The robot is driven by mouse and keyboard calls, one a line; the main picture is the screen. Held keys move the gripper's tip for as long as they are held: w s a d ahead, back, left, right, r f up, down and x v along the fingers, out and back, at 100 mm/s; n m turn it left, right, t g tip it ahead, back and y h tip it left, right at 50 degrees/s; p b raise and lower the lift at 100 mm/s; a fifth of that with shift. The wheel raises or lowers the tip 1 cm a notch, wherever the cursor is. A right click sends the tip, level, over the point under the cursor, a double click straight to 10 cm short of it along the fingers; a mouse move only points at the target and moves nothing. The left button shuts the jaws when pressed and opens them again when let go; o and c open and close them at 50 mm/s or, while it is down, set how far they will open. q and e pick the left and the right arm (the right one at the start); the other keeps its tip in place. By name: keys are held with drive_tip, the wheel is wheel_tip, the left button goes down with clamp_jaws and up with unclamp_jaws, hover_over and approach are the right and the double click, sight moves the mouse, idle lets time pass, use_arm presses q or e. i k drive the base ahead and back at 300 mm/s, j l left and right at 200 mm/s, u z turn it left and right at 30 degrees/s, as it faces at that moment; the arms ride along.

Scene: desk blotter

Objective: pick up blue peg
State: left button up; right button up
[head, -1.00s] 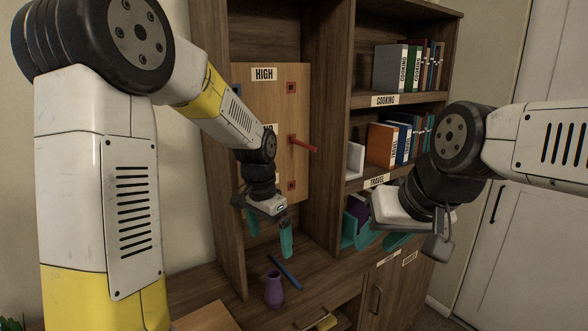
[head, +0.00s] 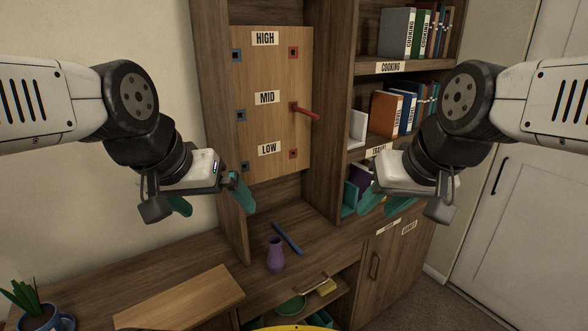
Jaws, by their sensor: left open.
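The blue peg (head: 287,238) lies on the desk surface below the board, apart from both grippers. My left gripper (head: 212,200) is open and empty, above the desk and to the left of the peg. My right gripper (head: 386,206) looks open and empty, to the right of the peg in front of the shelves. The wooden board (head: 270,120) is labelled HIGH, MID and LOW, with bluish sockets on its left and red ones on its right. A red peg (head: 305,111) sticks out at the right MID socket.
A purple vase (head: 276,254) stands just in front of the blue peg. A wooden panel (head: 185,300) lies on the desk at the left, near a potted plant (head: 38,310). Books (head: 400,33) fill shelves at the right. An open compartment holds a green bowl (head: 290,305).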

sight(282, 233)
drive_tip(key=i+l, duration=0.15)
drive_tip(key=l, duration=0.25)
drive_tip(key=i+l, duration=0.15)
drive_tip(key=l, duration=0.25)
drive_tip(key=i+l, duration=0.15)
drive_tip(key=l, duration=0.25)
drive_tip(key=i+l, duration=0.15)
drive_tip(key=l, duration=0.3)
drive_tip(key=j+u, duration=0.05)
